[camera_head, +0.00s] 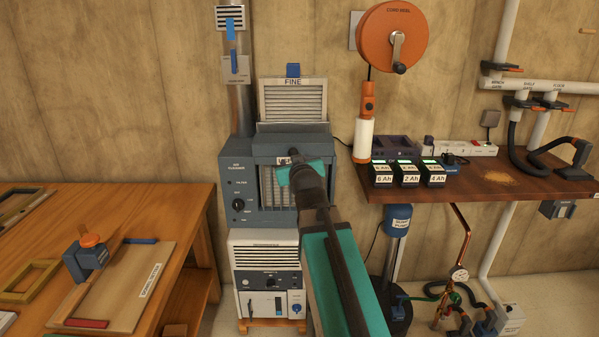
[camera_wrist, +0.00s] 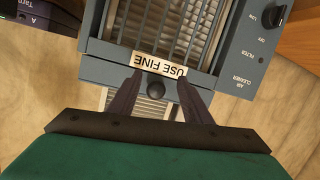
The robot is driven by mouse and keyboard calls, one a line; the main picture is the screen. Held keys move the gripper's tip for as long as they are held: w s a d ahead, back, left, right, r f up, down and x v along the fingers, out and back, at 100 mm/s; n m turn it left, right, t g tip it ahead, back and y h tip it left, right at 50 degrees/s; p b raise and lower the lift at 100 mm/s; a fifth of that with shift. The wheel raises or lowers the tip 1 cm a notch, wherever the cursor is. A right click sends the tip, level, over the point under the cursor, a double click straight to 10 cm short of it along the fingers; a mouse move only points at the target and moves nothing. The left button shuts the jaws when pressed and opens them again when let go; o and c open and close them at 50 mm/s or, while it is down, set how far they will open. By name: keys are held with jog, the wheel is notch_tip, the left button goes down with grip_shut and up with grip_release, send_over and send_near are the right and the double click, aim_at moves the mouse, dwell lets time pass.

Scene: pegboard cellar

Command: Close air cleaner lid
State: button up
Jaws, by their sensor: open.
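The air cleaner (camera_head: 237,180) is a blue-grey box against the wall, with a dial on its front. In the wrist view its front (camera_wrist: 235,65) appears upside down, with a pale pleated filter behind thin bars. A bar with a "USE FINE" label (camera_wrist: 159,66) and a dark round knob (camera_wrist: 156,90) runs along its upper edge; I take this to be part of the lid, but cannot tell how far it stands open. My gripper (camera_wrist: 157,87) is open, one finger on each side of the knob. In the head view, my gripper (camera_head: 294,158) hides part of the front.
A framed filter marked "FINE" (camera_head: 293,100) stands upright behind the cleaner's top. A white unit (camera_head: 265,260) is below. A wooden bench (camera_head: 170,220) is at the left, and a shelf with battery packs (camera_head: 480,178) at the right. An orange cord reel (camera_head: 375,35) hangs above.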

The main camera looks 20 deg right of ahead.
jog(key=b+v, duration=1.2)
jog(key=b, duration=0.4)
jog(key=shift+s, duration=0.4)
dwell(0.7)
jog(key=shift+a+r, duration=0.1)
jog(key=shift+r, duration=0.05)
dwell(0.4)
